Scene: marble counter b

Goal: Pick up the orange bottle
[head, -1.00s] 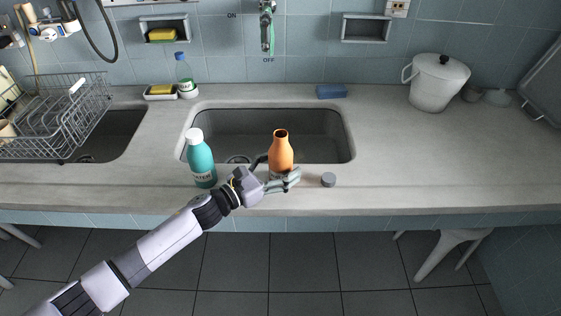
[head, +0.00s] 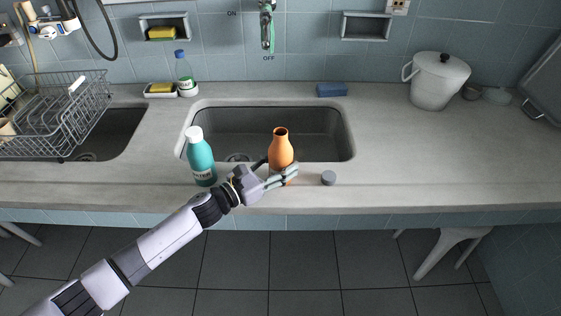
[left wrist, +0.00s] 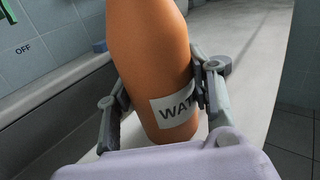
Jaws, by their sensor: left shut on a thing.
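The orange bottle (head: 280,149) is upright at the front edge of the sink, with its open neck at the top. My left gripper (head: 279,175) reaches in from the left and is shut on the bottle's lower part. In the left wrist view the orange bottle (left wrist: 152,62) stands between the two fingers of my left gripper (left wrist: 160,100), which touch it on both sides near a white label reading "WAT". I cannot tell whether the bottle's base is clear of the counter. My right gripper is not in view.
A teal bottle (head: 200,160) with a white cap stands just left of the gripper. A small grey cap (head: 328,178) lies right of it. The sink (head: 230,120) is behind. The counter to the right (head: 430,160) is clear.

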